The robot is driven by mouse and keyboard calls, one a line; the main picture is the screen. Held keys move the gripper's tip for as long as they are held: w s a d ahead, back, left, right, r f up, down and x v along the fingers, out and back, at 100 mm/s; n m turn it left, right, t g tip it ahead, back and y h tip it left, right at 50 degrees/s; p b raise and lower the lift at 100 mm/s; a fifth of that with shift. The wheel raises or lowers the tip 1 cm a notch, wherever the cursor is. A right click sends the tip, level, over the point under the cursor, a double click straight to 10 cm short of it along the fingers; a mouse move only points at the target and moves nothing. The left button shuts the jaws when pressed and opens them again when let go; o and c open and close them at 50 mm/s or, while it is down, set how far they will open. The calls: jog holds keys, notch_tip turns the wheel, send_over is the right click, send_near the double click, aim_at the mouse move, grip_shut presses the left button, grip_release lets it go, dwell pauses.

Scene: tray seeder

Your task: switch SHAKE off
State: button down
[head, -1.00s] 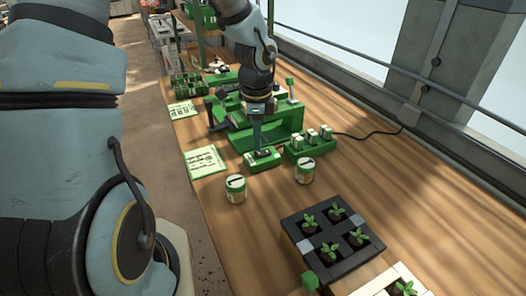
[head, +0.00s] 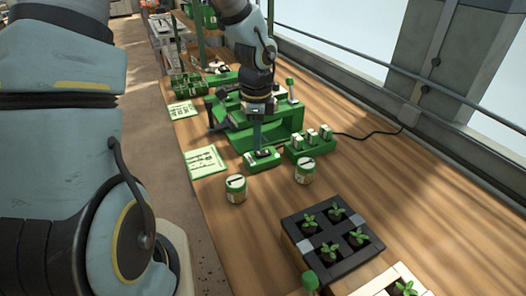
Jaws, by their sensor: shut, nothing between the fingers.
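My gripper (head: 260,149) points down, its fingers shut, with the tips at or just above the small green box (head: 264,162) with a dark top. I cannot tell whether the tips touch it, and they hide part of its top. To its right stands a green switch box (head: 309,148) with several white-topped parts in a row and a black cable. The lettering on both boxes is too small to read, so I cannot tell which bears SHAKE or how any switch is set.
The green seeder (head: 277,128) stands just behind my gripper. Two green-and-white tins (head: 236,190) (head: 305,171) stand in front. A green-lettered card (head: 206,162) lies left. A black seedling tray (head: 292,236) is nearer, with clear wooden bench (head: 400,205) to its right.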

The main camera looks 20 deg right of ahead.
aim_at(258, 153)
jog(key=shift+f+b, duration=0.65)
jog(key=shift+f, duration=0.35)
dwell(0.5)
jog(key=shift+r, duration=0.1)
notch_tip(258, 153, up, 7)
jog(key=p, duration=0.7)
dwell(0.4)
jog(key=s+a+r+n+b, duration=0.1)
jog(key=a+r+n, duration=0.1)
jog(key=a+n, duration=0.8)
jog(key=s+a+r+n+t+b, duration=0.1)
jog(key=a+r+n, duration=0.2)
jog(key=a+n, duration=0.8)
jog(key=a, duration=0.3)
jog(key=shift+r+n+t+b, duration=0.3)
jog(key=shift+r+b, duration=0.05)
